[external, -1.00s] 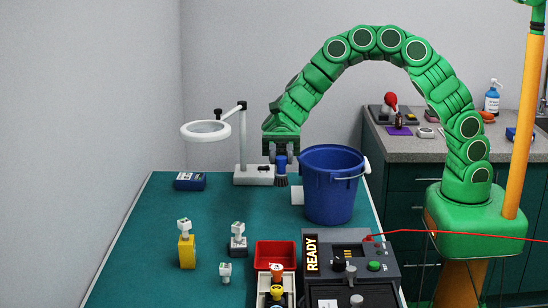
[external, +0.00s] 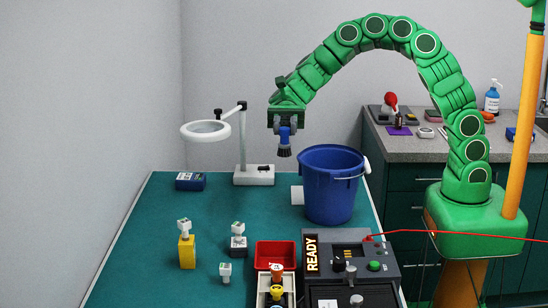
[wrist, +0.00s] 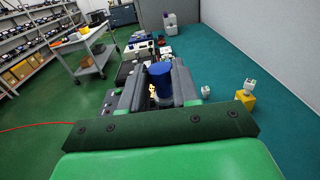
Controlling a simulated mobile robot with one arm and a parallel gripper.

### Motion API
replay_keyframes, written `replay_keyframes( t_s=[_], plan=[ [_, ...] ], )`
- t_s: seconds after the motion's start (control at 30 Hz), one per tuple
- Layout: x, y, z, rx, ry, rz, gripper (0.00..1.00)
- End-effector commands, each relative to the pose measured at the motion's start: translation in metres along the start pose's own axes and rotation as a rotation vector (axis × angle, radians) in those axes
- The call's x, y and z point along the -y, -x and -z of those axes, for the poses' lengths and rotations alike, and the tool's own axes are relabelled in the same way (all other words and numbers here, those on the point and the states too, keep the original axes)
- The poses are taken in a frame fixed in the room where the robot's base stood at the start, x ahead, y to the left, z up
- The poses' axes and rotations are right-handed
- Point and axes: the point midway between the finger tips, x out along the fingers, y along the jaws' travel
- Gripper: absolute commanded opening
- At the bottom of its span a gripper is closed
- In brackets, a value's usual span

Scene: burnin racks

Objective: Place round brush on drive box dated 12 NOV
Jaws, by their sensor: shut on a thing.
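The round brush (external: 284,140) has a blue handle and dark bristles pointing down. My gripper (external: 284,128) is shut on its handle and holds it in the air, left of the blue bucket and higher than its rim. In the wrist view the blue handle (wrist: 160,76) shows between the two grey fingers. No date is legible in either view, so I cannot tell which thing is the drive box dated 12 NOV. A small dark blue box (external: 190,181) lies at the back left of the teal table.
A blue bucket (external: 331,190) stands right of the brush. A white ring-lamp stand (external: 253,175) is behind left. A yellow block (external: 187,253), a grey block (external: 238,251), a red tray (external: 275,250) and a READY console (external: 375,265) stand in front. The table's left middle is clear.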

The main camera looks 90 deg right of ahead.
Motion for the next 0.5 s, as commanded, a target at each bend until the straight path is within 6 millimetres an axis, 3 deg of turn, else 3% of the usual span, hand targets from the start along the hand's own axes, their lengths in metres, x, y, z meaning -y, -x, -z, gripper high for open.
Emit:
replay_keyframes(
  t_s=[0.5],
  plan=[
    [-0.031, 0.105, 0.003, -0.006, -0.004, 0.086, 0.0]
  ],
)
